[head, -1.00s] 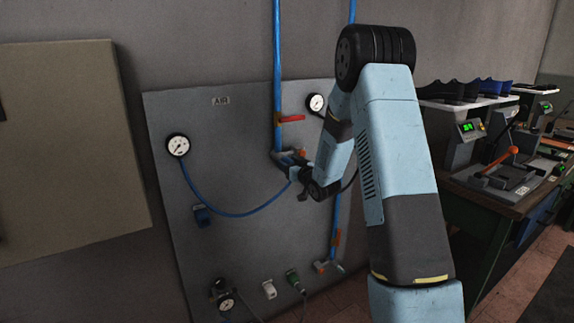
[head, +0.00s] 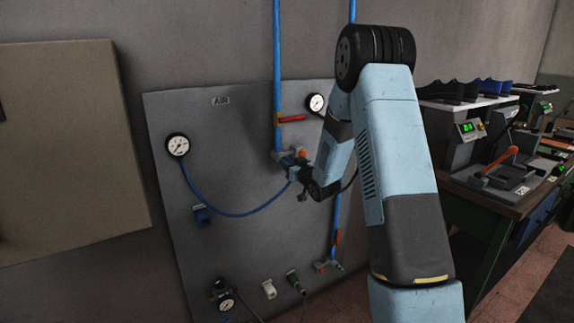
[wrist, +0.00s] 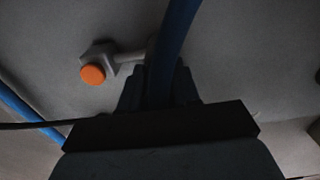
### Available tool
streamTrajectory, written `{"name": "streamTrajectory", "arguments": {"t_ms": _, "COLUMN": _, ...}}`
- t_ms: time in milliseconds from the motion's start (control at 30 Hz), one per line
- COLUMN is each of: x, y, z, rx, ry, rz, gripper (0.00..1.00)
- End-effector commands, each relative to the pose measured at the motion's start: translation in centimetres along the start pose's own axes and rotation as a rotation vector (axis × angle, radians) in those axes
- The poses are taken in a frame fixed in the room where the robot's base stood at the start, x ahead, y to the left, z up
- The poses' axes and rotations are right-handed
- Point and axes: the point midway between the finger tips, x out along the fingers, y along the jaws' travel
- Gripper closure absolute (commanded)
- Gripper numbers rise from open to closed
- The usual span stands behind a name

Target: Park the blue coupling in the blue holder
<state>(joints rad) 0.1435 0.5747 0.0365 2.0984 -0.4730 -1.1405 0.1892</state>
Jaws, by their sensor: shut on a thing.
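The blue hose (head: 236,214) hangs in a loop from a gauge at the left of the grey air panel to my gripper (head: 296,176). In the wrist view, my gripper (wrist: 160,92) is shut around the hose end (wrist: 176,40). The blue coupling at that end is mostly hidden by the fingers. My gripper is beside the pipe outlet with an orange button, and I cannot tell whether the coupling touches the outlet. The blue holder (head: 202,215) is on the panel, left of and below my gripper, and looks empty.
An outlet's orange button (wrist: 93,74) shows close to the fingers in the wrist view. A red valve lever (head: 291,118) is above. A white holder (head: 269,289) and a green one (head: 293,279) are low on the panel. The panel between my gripper and the blue holder is clear except for the hose.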

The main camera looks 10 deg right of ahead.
Motion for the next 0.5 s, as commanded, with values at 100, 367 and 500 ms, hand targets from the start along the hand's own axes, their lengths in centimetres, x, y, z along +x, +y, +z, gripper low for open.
{"name": "streamTrajectory", "arguments": {"t_ms": 100, "x": -0.3, "y": 0.0, "z": 0.0, "rx": 0.0, "ry": 0.0, "rz": 0.001, "gripper": 1.0}}
{"name": "streamTrajectory", "arguments": {"t_ms": 367, "x": -1.2, "y": 0.0, "z": 0.0, "rx": 0.0, "ry": -0.001, "rz": 0.001, "gripper": 1.0}}
{"name": "streamTrajectory", "arguments": {"t_ms": 500, "x": -1.6, "y": 0.0, "z": 0.0, "rx": 0.0, "ry": 0.001, "rz": 0.001, "gripper": 1.0}}
